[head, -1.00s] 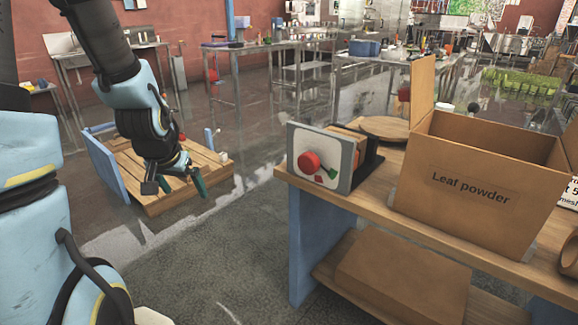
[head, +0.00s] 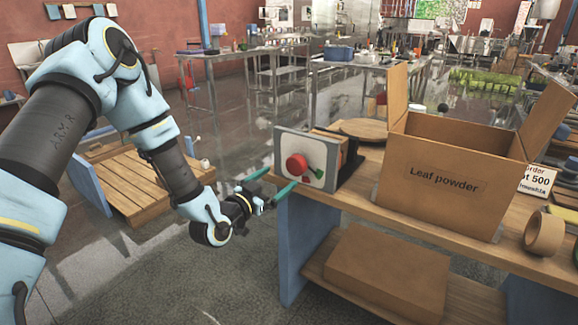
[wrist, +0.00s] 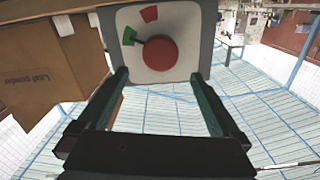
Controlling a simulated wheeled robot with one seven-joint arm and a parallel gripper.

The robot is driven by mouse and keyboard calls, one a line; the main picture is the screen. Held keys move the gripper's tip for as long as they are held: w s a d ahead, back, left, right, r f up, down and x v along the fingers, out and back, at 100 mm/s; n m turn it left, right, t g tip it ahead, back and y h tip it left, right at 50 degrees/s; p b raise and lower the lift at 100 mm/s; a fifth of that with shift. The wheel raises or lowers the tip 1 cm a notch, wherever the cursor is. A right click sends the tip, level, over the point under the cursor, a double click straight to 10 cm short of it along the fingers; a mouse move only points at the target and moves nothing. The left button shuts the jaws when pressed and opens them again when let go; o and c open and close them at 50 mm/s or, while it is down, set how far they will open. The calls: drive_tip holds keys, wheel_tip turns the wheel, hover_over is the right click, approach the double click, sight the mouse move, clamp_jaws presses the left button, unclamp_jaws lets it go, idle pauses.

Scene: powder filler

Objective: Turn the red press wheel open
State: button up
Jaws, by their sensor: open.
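The red press wheel (head: 297,167) is a round knob on a pale panel with a grey frame (head: 332,178), standing upright at the left end of the wooden bench. In the wrist view the wheel (wrist: 159,54) has a dark pointer reaching toward a green mark (wrist: 127,36); a separate red mark (wrist: 149,14) sits near the panel's edge. My gripper (head: 279,179) is open and empty, its teal fingers extended toward the panel. In the wrist view my gripper (wrist: 160,75) has the wheel roughly centred between and just beyond its fingertips, apparently without contact.
A large open cardboard box (head: 440,185) marked "Leaf powder" stands right of the panel on the bench (head: 365,202). A round wooden lid (head: 366,129) lies behind. A closed box (head: 388,270) is on the lower shelf. A wooden pallet (head: 130,190) stands on the floor at left.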

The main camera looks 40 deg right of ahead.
sight(294, 166)
drive_tip(key=p+x, duration=0.2)
drive_tip(key=x, duration=0.7)
drive_tip(key=c, duration=1.2)
